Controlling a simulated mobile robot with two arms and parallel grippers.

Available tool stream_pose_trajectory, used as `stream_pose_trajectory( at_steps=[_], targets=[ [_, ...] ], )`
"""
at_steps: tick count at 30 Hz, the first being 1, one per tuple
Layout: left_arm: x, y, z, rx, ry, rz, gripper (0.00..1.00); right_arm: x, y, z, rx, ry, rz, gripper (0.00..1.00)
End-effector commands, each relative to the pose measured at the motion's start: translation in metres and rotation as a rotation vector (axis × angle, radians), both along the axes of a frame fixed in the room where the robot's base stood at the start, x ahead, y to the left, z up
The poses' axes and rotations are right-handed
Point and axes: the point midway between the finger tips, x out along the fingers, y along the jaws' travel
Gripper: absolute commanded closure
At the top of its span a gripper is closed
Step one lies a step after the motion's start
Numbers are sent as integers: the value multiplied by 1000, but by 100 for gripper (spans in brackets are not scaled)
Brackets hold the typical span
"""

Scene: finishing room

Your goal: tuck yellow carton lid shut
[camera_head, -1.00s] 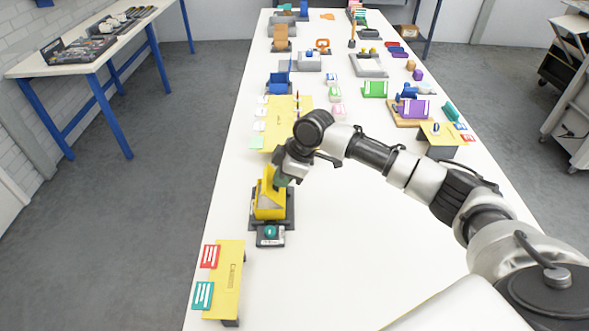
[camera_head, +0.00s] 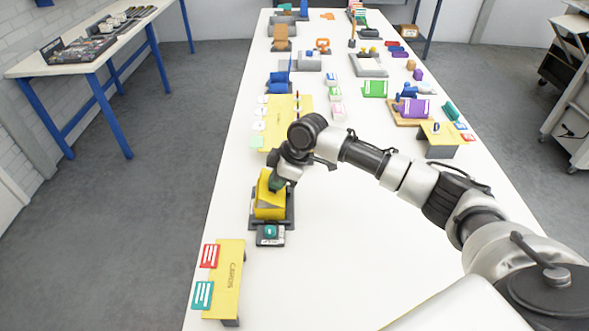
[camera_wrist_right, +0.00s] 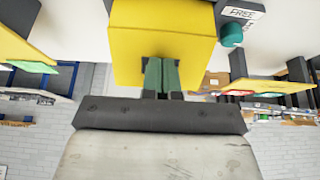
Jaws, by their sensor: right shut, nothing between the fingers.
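The yellow carton (camera_head: 268,212) sits in a dark grey holder (camera_head: 289,217) near the left edge of the long white table. Its lid (camera_head: 264,184) is tilted over the box, and my gripper hides part of it. My right gripper (camera_head: 276,184) is at the lid, with its arm reaching in from the right. In the right wrist view, the shut, empty green-padded fingers (camera_wrist_right: 160,76) are against or just in front of a yellow carton panel (camera_wrist_right: 163,30); I cannot tell whether they touch it. My left gripper is out of view.
A small block with a teal button (camera_head: 270,232) stands in front of the holder. A yellow card stand (camera_head: 230,285) with red and teal cards is nearer. Another yellow board (camera_head: 293,108) lies behind. The table's middle is clear beneath my arm.

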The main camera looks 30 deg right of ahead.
Motion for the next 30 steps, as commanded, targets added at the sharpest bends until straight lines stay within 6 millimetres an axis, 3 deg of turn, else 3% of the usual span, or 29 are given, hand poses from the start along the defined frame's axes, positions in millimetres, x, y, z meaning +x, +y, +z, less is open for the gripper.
stream_pose_trajectory(
  at_steps=[30],
  targets=[
    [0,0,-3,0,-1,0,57,3,7,-13,-1,1,0,100]
  ],
)
